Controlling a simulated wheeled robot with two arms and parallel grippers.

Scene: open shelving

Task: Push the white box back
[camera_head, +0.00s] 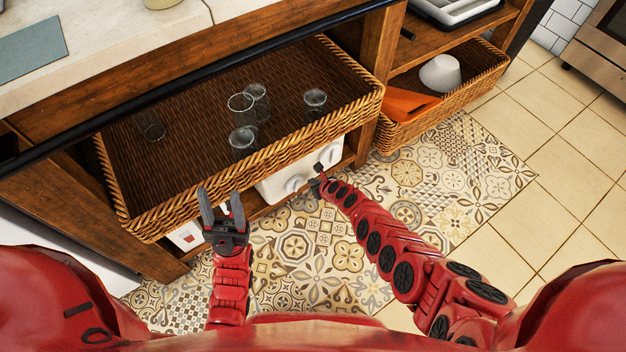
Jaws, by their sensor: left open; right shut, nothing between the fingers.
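A white box (271,187) sits low in the shelving, under the large wicker basket, which hides its upper part. Its front has rounded shapes on it. My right gripper (319,170) is shut and empty, right at the front of the white box near its right part. I cannot tell whether it touches the box. My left gripper (221,207) is open and empty, fingers pointing up in the picture, in front of the large basket's lower left part.
The large wicker basket (250,150) juts out above the white box and holds several glasses (242,105). A white item with a red mark (186,236) shows below its left part. A smaller basket (445,110) with an orange cloth and white bowl stands right. Patterned floor lies in front.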

